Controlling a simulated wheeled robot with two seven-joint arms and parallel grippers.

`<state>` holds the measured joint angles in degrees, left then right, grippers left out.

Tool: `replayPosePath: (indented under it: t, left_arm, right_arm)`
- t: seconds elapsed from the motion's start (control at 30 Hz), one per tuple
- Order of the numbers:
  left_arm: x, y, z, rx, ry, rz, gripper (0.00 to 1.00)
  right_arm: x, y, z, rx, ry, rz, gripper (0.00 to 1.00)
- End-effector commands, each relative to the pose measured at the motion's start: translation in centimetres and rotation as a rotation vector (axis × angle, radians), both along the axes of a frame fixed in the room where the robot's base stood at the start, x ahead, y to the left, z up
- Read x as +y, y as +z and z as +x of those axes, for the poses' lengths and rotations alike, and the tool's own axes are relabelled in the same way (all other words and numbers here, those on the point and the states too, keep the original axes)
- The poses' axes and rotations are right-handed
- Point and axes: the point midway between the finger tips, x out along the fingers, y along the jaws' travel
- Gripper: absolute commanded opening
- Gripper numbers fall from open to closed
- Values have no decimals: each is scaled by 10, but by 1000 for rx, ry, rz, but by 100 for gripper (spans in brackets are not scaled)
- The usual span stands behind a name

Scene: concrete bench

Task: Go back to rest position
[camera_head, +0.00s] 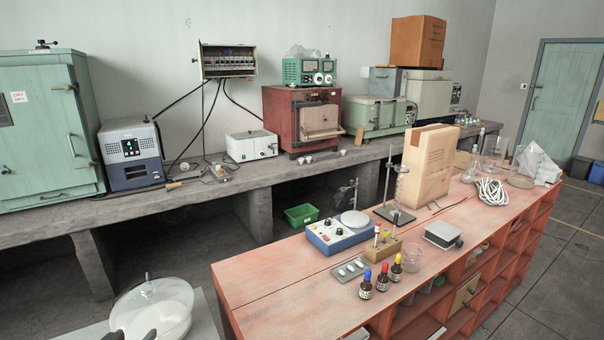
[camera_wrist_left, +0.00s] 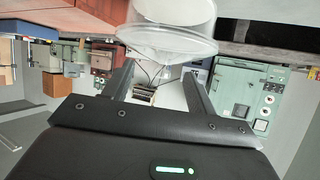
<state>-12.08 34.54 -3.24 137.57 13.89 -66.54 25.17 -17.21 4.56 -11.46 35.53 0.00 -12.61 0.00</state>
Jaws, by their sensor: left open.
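My left gripper (camera_head: 132,335) shows only as dark fingertips at the bottom left edge of the head view, in front of a round clear glass vessel (camera_head: 178,297) with a domed, knobbed lid and white contents. In the left wrist view, which is upside down, both fingers of my left gripper (camera_wrist_left: 160,72) are spread apart with nothing held between them. The glass vessel (camera_wrist_left: 165,42) shows beyond the fingertips there. I cannot tell how close the fingers are to the glass. My right gripper is in neither view.
The vessel stands on a pale surface (camera_head: 208,328) left of a red bench (camera_head: 255,285). The bench carries a blue stirrer (camera_head: 338,236), dropper bottles (camera_head: 382,277), a clamp stand and a cardboard box (camera_head: 427,165). A concrete bench (camera_head: 40,222) with instruments runs along the wall.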

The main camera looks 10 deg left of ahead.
Motion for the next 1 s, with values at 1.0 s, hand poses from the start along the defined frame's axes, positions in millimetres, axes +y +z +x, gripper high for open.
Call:
replayPosePath:
  t: [1.0]
  left_arm:
    - [-163, -314, -201, 872, -353, -42, 57]
  right_arm:
    - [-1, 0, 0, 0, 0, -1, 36]
